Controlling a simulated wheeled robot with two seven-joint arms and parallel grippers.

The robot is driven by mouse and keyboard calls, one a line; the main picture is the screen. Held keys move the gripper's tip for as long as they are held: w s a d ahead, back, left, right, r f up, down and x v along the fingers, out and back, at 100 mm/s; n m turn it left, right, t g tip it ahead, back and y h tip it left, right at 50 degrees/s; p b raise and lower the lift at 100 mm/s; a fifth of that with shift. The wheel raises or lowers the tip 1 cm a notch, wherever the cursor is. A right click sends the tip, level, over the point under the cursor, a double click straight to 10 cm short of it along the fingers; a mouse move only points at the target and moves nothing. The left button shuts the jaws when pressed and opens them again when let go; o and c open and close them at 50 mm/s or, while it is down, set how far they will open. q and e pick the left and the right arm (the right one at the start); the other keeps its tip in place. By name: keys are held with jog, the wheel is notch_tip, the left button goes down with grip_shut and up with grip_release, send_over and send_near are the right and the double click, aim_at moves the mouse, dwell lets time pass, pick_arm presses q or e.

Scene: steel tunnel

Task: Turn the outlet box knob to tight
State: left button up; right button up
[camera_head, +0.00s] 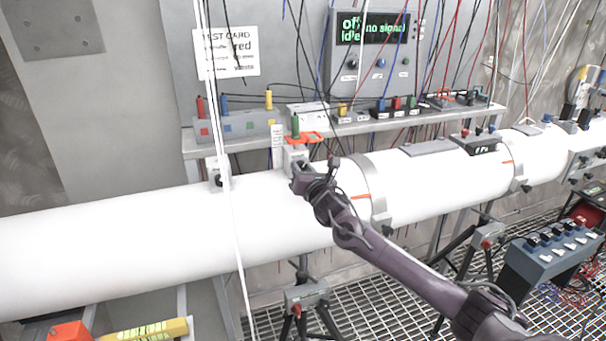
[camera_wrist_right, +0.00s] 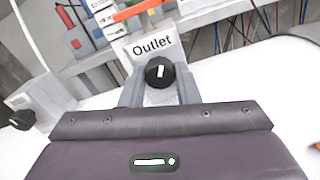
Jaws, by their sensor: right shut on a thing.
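The outlet box (camera_head: 295,154) sits on top of the white pipe, and its "Outlet" label shows in the wrist view (camera_wrist_right: 152,46). Its round black knob (camera_wrist_right: 160,72) has a white pointer mark that stands nearly upright in that view. My right gripper (camera_head: 301,172) is at the box, and its two grey fingers (camera_wrist_right: 160,82) lie on either side of the box front, with the knob between their tips. In the head view my gripper hides the knob. My left gripper is out of view.
Another small box with a black knob (camera_head: 218,176) is on the pipe to the left. An orange handle (camera_head: 304,138) is just behind the outlet box. A shelf (camera_head: 196,150) with plugs and hanging cables runs behind. The display (camera_head: 372,28) reads "off", "idle", "no signal".

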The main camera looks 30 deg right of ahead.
jog(key=m+b, duration=0.1)
jog(key=m, duration=0.2)
jog(key=shift+f+m, duration=0.1)
jog(key=shift+m, duration=0.3)
jog(key=m+b, duration=0.1)
jog(key=m, duration=0.2)
jog(key=shift+m, duration=0.3)
jog(key=m, duration=0.3)
jog(key=shift+m+b, duration=0.3)
jog(key=shift+m, duration=0.1)
jog(key=m, duration=0.3)
jog(key=shift+m, duration=0.3)
jog(key=m, duration=0.3)
jog(key=shift+r+m, duration=0.2)
jog(key=shift+m, duration=0.1)
jog(key=m, duration=0.4)
jog(key=shift+m, duration=0.3)
jog(key=m+p, duration=0.1)
jog(key=m, duration=0.3)
jog(key=shift+m, duration=1.7)
jog(key=shift+p, duration=0.3)
